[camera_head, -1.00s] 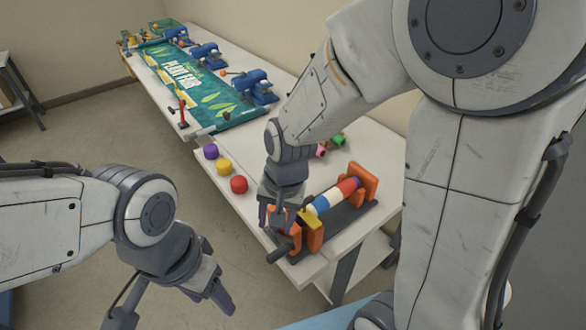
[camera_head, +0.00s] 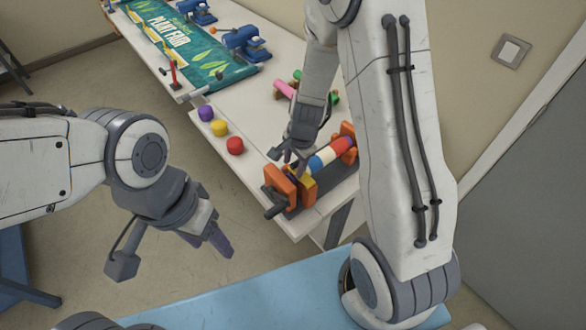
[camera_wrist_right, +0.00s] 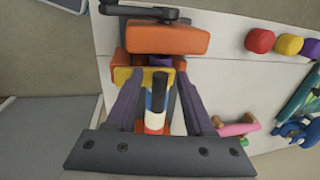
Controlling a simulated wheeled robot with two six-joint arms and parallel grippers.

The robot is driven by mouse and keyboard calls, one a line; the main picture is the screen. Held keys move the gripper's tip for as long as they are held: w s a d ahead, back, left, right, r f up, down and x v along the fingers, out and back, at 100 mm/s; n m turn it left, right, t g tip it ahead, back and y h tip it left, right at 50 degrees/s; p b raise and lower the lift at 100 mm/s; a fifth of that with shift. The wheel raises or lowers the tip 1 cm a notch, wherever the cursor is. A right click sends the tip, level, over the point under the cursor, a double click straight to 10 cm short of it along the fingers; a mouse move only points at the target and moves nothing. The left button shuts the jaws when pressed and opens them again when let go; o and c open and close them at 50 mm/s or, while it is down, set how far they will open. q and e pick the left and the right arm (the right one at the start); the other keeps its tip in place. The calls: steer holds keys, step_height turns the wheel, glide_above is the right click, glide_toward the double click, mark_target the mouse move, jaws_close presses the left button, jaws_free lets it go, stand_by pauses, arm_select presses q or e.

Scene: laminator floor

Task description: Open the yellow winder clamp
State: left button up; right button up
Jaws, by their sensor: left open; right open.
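The winder stands at the table's near end, with an orange end block (camera_head: 279,182) and a striped roll (camera_head: 329,155). The yellow clamp (camera_head: 298,170) is a small piece beside the near orange block, partly hidden behind my right gripper (camera_head: 289,157). In the right wrist view, my open right gripper (camera_wrist_right: 157,82) has its two fingers on either side of the roll's end. The yellow clamp (camera_wrist_right: 122,75) shows at the left fingertip, partly covered; I cannot tell if they touch. My left gripper (camera_head: 208,237) is open and empty, over the floor left of the table.
Purple, yellow and red round pieces (camera_head: 235,146) sit along the table's left edge. Pink and green spools (camera_head: 286,89) lie behind the winder. A dark crank handle (camera_head: 277,210) sticks out at the near corner. A banner and blue clamps (camera_head: 242,44) are further back.

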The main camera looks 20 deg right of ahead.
steer(key=shift+w+f, duration=0.1)
steer(key=shift+f, duration=0.5)
steer(key=shift+a, duration=0.1)
jaws_close()
stand_by(1.0)
